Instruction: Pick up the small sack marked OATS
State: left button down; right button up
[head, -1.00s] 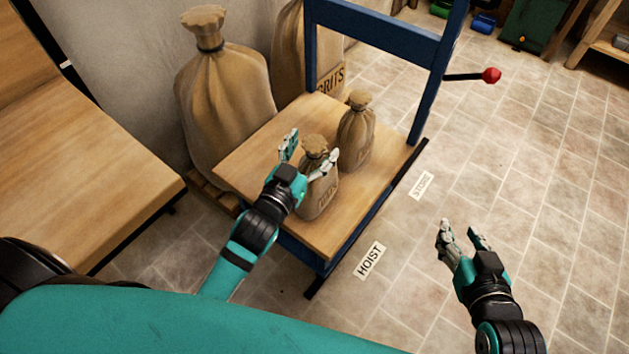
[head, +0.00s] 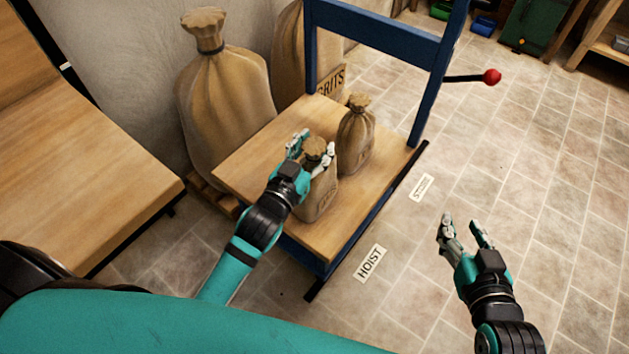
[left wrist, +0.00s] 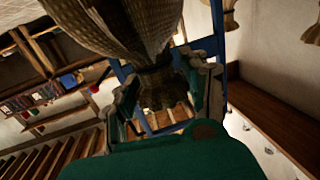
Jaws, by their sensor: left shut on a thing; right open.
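A small brown tied sack (head: 318,200) is at the near part of the hoist's wooden platform (head: 250,175). Dark lettering on its side is too small and partly hidden to read surely. My left gripper (head: 311,151) is shut on this sack at its tied neck. In the left wrist view the sack (left wrist: 135,28) fills the top, its neck between the fingers (left wrist: 165,88). I cannot tell whether its base touches the platform. A second small sack (head: 356,138) stands upright just behind it. My right gripper (head: 466,232) is open and empty over the floor at right.
A blue hoist frame (head: 385,40) rises behind the platform, with a red-knobbed lever (head: 492,76) to the right. Large sacks (head: 222,110) stand against the wall, one marked GRITS (head: 290,50). A wooden bench (head: 90,190) is at left.

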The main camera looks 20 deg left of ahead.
pick_arm(q)
jog(key=shift+r, duration=0.25)
